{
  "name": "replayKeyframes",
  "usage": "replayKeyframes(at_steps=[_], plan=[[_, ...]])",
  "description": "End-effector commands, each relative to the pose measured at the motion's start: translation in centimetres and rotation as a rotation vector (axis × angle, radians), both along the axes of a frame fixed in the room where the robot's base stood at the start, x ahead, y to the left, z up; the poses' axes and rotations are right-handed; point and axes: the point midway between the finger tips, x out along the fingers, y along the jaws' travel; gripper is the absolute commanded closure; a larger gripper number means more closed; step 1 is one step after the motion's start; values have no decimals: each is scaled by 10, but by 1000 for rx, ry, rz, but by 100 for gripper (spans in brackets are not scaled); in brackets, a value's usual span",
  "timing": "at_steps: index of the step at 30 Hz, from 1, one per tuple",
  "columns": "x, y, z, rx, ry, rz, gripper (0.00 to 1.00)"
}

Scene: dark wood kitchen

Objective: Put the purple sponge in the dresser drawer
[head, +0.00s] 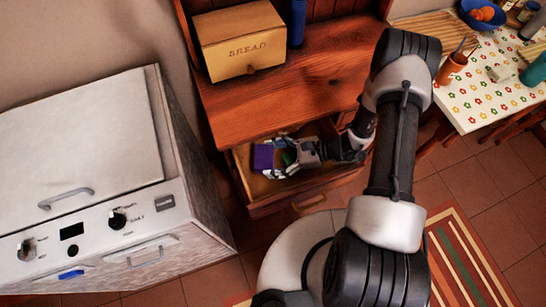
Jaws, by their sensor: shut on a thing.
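The purple sponge (263,157) is at the left end of my gripper (272,160). My gripper is shut on it. The dresser (260,100) is reddish-brown wood, and its drawer (262,188) is pulled open below the top. The gripper and sponge are over or inside the left part of the open drawer; I cannot tell whether the sponge touches the drawer floor. My arm reaches in from the right and covers the drawer's right part. Something greenish and pale shows beside the gripper, too small to make out.
A yellow bread box (240,42) and a blue bottle (297,22) stand on the dresser. A white appliance (90,170) is close on the left. A table with a flowered cloth (480,90) holds a blue bowl (482,14) and an orange cup (452,68) at the right.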

Motion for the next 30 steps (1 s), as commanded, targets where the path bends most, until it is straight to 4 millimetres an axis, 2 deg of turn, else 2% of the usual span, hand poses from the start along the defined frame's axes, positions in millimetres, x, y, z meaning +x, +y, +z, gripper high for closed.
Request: replayKeyframes(at_steps=[2,3,11,23,28,30], plan=[[0,0,0,0,0,0,35],[0,0,0,0,0,0,24],[0,0,0,0,0,0,6],[0,0,2,0,0,0,6],[0,0,16,0,-1,0,6],[0,-14,21,0,-2,-6,6]])
